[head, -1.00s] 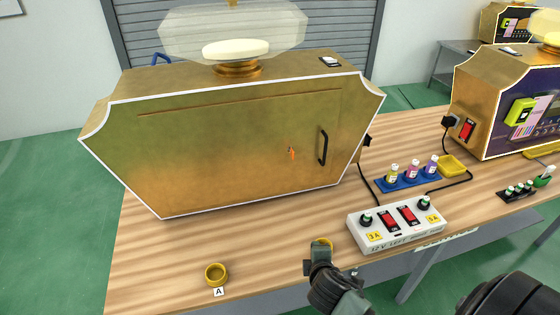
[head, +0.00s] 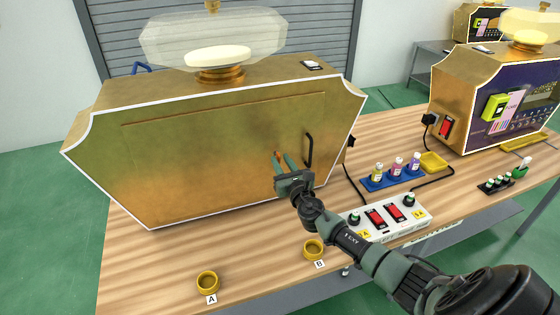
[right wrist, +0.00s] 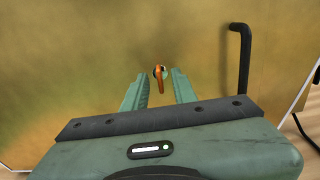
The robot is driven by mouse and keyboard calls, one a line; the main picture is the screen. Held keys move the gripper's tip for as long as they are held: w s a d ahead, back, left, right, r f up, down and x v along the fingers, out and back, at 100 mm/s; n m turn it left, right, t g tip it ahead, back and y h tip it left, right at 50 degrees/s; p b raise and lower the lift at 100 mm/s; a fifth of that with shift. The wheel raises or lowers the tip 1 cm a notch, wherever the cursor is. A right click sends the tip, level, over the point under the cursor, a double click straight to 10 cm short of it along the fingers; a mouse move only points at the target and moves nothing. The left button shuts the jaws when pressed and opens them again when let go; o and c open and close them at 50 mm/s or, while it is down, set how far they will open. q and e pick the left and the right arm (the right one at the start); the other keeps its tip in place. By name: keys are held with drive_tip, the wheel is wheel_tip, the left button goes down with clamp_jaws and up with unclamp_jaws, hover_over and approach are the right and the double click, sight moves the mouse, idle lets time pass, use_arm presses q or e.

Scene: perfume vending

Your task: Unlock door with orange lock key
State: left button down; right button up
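The gold vending machine's door (head: 200,150) faces me, with a black handle (head: 309,150) on its right side. A small orange lock key (right wrist: 160,80) sticks out of the door to the left of the handle, which also shows in the right wrist view (right wrist: 243,60). My right gripper (head: 281,156) is in front of the door by the key, fingers pointing at it. In the right wrist view its two fingers are spread with the key in the gap between them, a little beyond the tips. I cannot tell any contact. My left gripper is not in view.
A white power box with red switches (head: 385,217) stands right of the machine, behind my arm. A blue tray of small bottles (head: 379,182) and a yellow dish (head: 434,160) sit behind it. Yellow rings lie at A (head: 207,284) and B (head: 314,249) along the table's front.

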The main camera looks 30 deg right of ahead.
drive_tip(key=shift+w+d, duration=0.1)
drive_tip(key=shift+w, duration=0.55)
clamp_jaws()
